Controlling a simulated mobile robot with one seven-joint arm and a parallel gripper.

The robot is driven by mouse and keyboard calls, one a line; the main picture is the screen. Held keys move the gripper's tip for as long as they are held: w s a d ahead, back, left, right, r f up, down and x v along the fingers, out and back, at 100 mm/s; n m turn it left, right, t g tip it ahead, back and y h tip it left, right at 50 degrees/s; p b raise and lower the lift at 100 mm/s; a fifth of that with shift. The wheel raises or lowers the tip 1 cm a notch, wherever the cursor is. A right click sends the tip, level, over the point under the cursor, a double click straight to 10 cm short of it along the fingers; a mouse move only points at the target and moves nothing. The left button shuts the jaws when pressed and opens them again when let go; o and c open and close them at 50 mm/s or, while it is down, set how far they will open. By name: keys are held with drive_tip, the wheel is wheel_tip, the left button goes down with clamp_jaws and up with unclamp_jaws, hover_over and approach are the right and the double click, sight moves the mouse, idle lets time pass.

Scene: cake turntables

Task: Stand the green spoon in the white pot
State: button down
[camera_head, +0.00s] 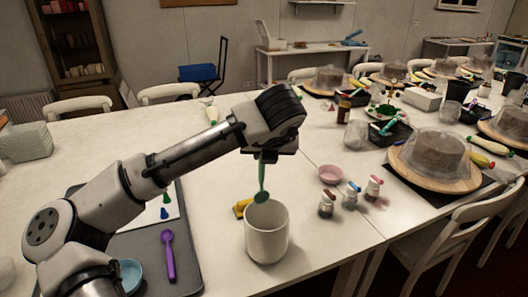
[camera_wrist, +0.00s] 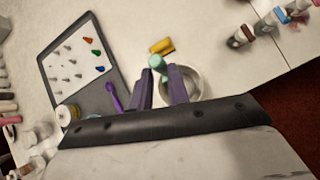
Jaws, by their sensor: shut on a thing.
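My gripper (camera_head: 264,157) is shut on the green spoon (camera_head: 262,183) and holds it upright, its bowl end down. The bowl end is at the height of the rim of the white pot (camera_head: 267,237), at the pot's back-left edge in the head view. I cannot tell whether the tip is inside the rim. The pot stands upright on the table. In the wrist view, the spoon (camera_wrist: 157,63) shows pale green between the two fingers (camera_wrist: 161,86), and the pot's rim (camera_wrist: 196,84) shows partly behind the right finger.
A yellow object (camera_head: 242,207) lies beside the pot. A purple spoon (camera_head: 168,255) lies on the grey tray (camera_head: 190,268) at left. A pink bowl (camera_head: 331,174) and several small jars (camera_head: 350,195) stand to the right. A covered cake (camera_head: 437,157) on a turntable is farther right.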

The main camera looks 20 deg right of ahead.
wheel_tip(320, 180, down, 9)
drive_tip(key=b, duration=0.4)
drive_tip(key=shift+f, duration=0.15)
idle(0.4)
drive_tip(key=c, duration=1.3)
unclamp_jaws()
drive_tip(key=shift+o, duration=0.2)
drive_tip(key=b+v, duration=0.1)
drive_tip(key=v, duration=1.3)
drive_tip(key=shift+w, duration=0.1)
